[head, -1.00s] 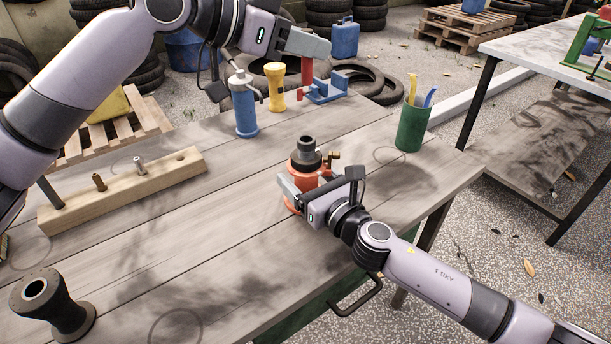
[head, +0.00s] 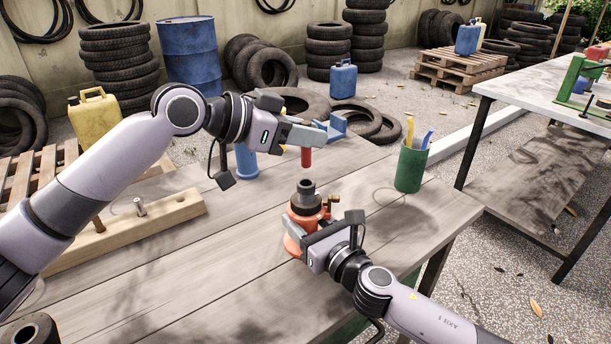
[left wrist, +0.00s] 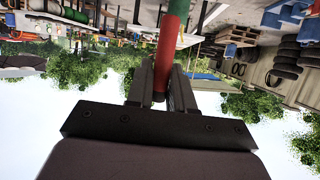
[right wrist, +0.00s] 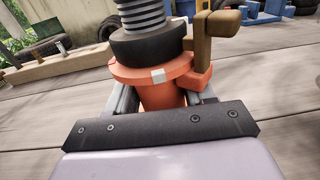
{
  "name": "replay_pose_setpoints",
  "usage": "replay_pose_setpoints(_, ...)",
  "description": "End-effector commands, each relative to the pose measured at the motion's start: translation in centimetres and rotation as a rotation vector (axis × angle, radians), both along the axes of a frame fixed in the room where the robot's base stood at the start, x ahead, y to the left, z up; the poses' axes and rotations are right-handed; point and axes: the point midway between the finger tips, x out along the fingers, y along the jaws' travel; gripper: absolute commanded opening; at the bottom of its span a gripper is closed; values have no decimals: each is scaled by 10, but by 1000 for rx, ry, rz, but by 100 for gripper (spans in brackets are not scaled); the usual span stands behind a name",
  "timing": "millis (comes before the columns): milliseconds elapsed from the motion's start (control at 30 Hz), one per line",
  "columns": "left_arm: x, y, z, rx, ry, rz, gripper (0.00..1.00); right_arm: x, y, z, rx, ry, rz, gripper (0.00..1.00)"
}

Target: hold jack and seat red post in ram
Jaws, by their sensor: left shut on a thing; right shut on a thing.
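The orange jack (head: 297,232) stands on the wooden bench, with a dark ram (head: 306,192) with an open top. A brass lever sits on its side. My right gripper (head: 306,240) is shut on the jack's body; the right wrist view shows the jack (right wrist: 160,92) between the fingers. The red post (head: 306,158) hangs from my left gripper (head: 310,138), which is shut on it. The post's lower end is above the ram, apart from it.
A green cup (head: 411,167) with pens stands right of the jack. A blue cylinder (head: 246,162) and a blue stand (head: 333,128) are behind my left gripper. A wooden block with pegs (head: 130,227) lies at left, a dark spool (head: 30,332) at the lower left.

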Motion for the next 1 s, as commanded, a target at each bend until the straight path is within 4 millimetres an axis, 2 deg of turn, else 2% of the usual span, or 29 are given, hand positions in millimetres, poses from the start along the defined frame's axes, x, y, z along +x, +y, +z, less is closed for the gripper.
replay_pose_setpoints(100,0,1,-17,-1,0,1,0,0,0,-1,-1,2,0,0)
replay_pose_setpoints(267,0,1,-28,-2,-1,1,0,0,0,-1,-1,2,0,0)
replay_pose_setpoints(500,0,1,-59,-2,1,2,0,0,0,-1,-1,2,0,0)
replay_pose_setpoints(867,0,0,-63,-3,0,2,0,0,0,-1,-2,2,-1,0)
replay_pose_setpoints(900,0,0,-63,-2,0,1,31,0,0,-1,-2,2,-1,0)
replay_pose_setpoints(967,0,0,-63,-2,0,1,47,0,0,-1,-2,2,-1,0)
replay_pose_setpoints(1000,0,0,-63,-2,0,1,47,0,0,-1,-2,2,-1,0)
